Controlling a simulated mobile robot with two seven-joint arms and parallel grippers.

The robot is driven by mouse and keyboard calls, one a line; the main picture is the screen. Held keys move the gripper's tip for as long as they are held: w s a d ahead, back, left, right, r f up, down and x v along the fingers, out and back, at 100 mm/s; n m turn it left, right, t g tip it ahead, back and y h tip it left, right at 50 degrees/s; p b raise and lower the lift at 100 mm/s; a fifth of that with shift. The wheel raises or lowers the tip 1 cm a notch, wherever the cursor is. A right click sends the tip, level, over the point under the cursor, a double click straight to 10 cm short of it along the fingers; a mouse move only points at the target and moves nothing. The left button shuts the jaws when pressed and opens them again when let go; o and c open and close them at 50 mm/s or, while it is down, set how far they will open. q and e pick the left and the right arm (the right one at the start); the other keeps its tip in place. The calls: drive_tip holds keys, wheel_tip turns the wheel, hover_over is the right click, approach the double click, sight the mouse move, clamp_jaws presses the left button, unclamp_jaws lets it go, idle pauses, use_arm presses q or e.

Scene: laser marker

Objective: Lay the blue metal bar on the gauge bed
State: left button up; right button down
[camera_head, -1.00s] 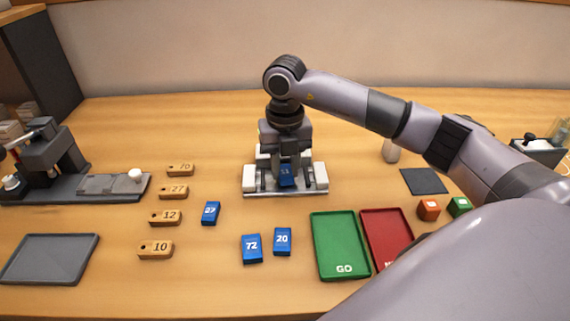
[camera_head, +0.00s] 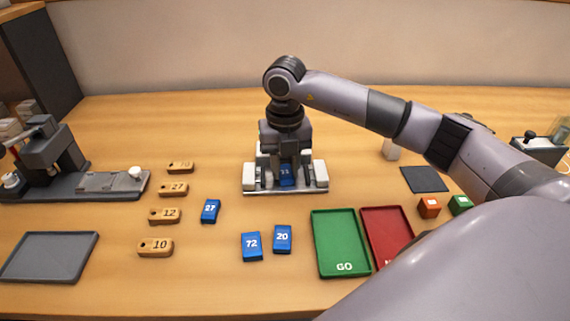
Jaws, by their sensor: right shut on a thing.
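My right gripper (camera_head: 286,172) points straight down over the gauge bed (camera_head: 258,192) at the middle of the table. It is shut on a blue metal bar (camera_head: 285,181), whose number is too small to read surely. The bar is low between the bed's white blocks; I cannot tell whether it touches the bed. Other blue bars marked 27 (camera_head: 210,211), 72 (camera_head: 251,246) and 20 (camera_head: 282,239) lie on the table in front. My left gripper is not in view.
A green GO tray (camera_head: 340,243) and a red tray (camera_head: 385,234) lie at front right, partly behind my arm. Wooden tags (camera_head: 155,248) line the left. A grey tray (camera_head: 50,258) and a dark machine (camera_head: 55,160) stand at far left. Orange (camera_head: 428,208) and green cubes (camera_head: 459,205) sit right.

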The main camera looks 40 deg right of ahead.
drive_tip(key=c, duration=0.7)
unclamp_jaws()
drive_tip(key=shift+c, duration=0.2)
drive_tip(key=shift+r, duration=0.15)
wheel_tip(320, 180, up, 7)
drive_tip(key=shift+f, duration=0.1)
